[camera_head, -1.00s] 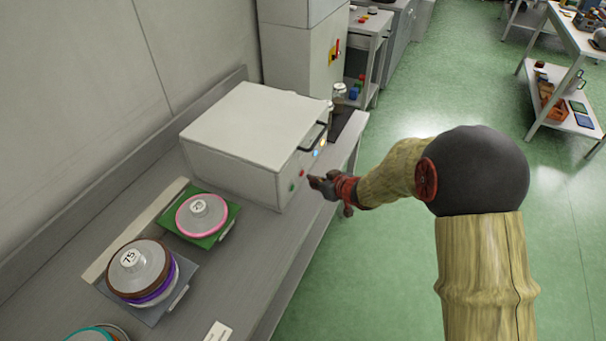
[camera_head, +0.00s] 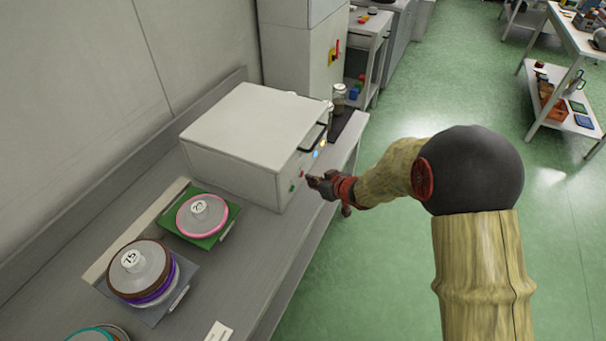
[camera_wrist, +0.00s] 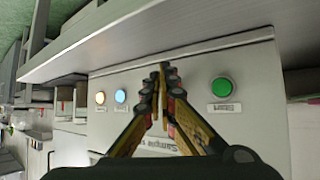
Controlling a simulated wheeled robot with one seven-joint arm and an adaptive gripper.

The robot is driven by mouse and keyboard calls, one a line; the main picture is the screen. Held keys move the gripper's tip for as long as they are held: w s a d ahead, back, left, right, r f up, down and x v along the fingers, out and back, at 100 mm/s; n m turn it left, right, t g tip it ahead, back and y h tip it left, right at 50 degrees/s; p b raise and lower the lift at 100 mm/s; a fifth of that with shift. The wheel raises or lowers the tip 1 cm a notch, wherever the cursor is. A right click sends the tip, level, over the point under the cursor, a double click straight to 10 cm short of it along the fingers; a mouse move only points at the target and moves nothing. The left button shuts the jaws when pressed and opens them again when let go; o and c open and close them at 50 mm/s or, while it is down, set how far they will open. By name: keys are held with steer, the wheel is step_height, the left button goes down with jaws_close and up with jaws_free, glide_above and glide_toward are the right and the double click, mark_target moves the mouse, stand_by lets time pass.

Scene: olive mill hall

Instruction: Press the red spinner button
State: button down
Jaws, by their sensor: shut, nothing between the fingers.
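The spinner is a white box (camera_head: 245,135) on the grey bench, with buttons on its front panel. The small red button (camera_head: 302,174) shows in the head view between the green button (camera_head: 291,188) and the blue button (camera_head: 316,154). My gripper (camera_head: 309,179) is shut and empty, its fingertips close in front of the red button. I cannot tell whether they touch it. In the wrist view my shut gripper (camera_wrist: 163,70) points at the panel (camera_wrist: 195,85) between the blue button (camera_wrist: 120,96) and the green button (camera_wrist: 222,87); the red button is hidden behind the fingers.
Left of the box, a green tray (camera_head: 219,237) and a grey tray (camera_head: 183,294) hold round stacked weights or discs. Jars (camera_head: 339,93) stand behind. The green floor is open at right.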

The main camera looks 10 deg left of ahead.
steer(key=shift+w+a, duration=0.15)
steer(key=shift+a, duration=0.3)
stand_by(0.7)
steer(key=shift+d, duration=0.15)
steer(key=shift+s+d+p, duration=0.25)
steer(key=shift+d+p, duration=0.35)
steer(key=shift+d, duration=0.1)
steer(key=d, duration=0.1)
steer(key=s+d+p, duration=0.1)
steer(key=d, duration=0.1)
steer(key=d+p, duration=0.1)
steer(key=shift+s+d, duration=0.25)
steer(key=shift+s, duration=0.1)
stand_by(0.9)
